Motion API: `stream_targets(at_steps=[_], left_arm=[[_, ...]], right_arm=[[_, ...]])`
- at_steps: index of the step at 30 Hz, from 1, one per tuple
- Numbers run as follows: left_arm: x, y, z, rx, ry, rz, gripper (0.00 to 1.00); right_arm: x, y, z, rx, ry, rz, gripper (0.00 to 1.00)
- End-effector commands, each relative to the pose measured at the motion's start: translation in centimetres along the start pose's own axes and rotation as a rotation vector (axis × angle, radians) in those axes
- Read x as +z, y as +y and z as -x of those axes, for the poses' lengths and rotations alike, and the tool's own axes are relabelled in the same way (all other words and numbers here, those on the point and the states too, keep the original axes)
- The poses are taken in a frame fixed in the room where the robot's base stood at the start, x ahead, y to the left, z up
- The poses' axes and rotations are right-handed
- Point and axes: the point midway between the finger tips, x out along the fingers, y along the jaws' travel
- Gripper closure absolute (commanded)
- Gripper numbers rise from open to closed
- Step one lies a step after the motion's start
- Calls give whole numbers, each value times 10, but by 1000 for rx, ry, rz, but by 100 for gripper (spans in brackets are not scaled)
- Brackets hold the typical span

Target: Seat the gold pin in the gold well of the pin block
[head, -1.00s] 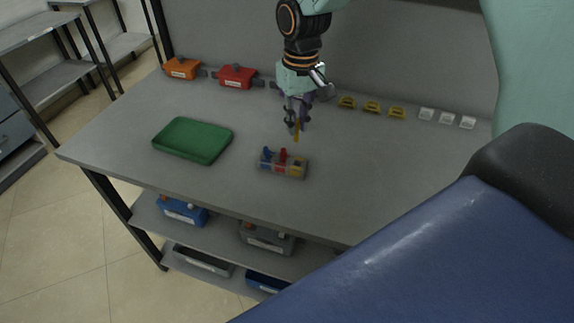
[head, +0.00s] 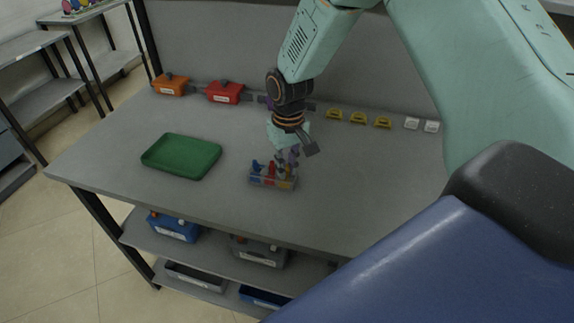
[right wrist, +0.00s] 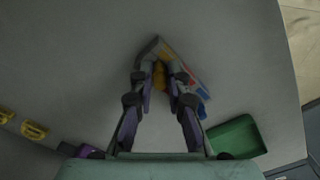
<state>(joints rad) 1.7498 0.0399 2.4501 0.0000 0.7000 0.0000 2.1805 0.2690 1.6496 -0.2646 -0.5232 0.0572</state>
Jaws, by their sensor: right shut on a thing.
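The pin block (head: 263,182) is a small grey block on the workbench, with a blue pin (head: 257,166) and a red pin (head: 271,170) standing in it. My right gripper (head: 288,165) points down over the block's right end, where the gold well is. It is shut on the gold pin (right wrist: 159,74), which shows between the fingers in the right wrist view. The fingers hide the well and the pin's lower end in the head view, so I cannot tell how far the pin is in. My left gripper is not in view.
A green tray (head: 182,156) lies left of the block. Orange (head: 171,84) and red (head: 224,92) boxes stand at the back left. Yellow (head: 358,117) and white (head: 412,123) pieces line the back right. The bench around the block is clear.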

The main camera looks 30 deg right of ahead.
Motion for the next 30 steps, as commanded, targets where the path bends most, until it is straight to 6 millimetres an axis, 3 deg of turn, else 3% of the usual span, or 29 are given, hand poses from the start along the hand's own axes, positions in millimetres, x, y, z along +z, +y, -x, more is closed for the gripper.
stream_targets(at_steps=[1, 2, 9, 20, 23, 30], left_arm=[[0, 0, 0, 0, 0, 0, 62], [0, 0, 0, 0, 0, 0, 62], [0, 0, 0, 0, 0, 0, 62], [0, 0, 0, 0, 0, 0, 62], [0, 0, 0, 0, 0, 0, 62], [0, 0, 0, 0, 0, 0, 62]], right_arm=[[0, 0, -1, 0, 0, 0, 100], [0, 0, -1, 0, 0, 0, 82], [0, 0, 0, 0, -1, 0, 62], [0, 0, 4, 0, 0, -1, 62], [-1, 0, 17, -1, 3, -1, 62], [-1, 0, 66, -1, 4, -1, 62]])
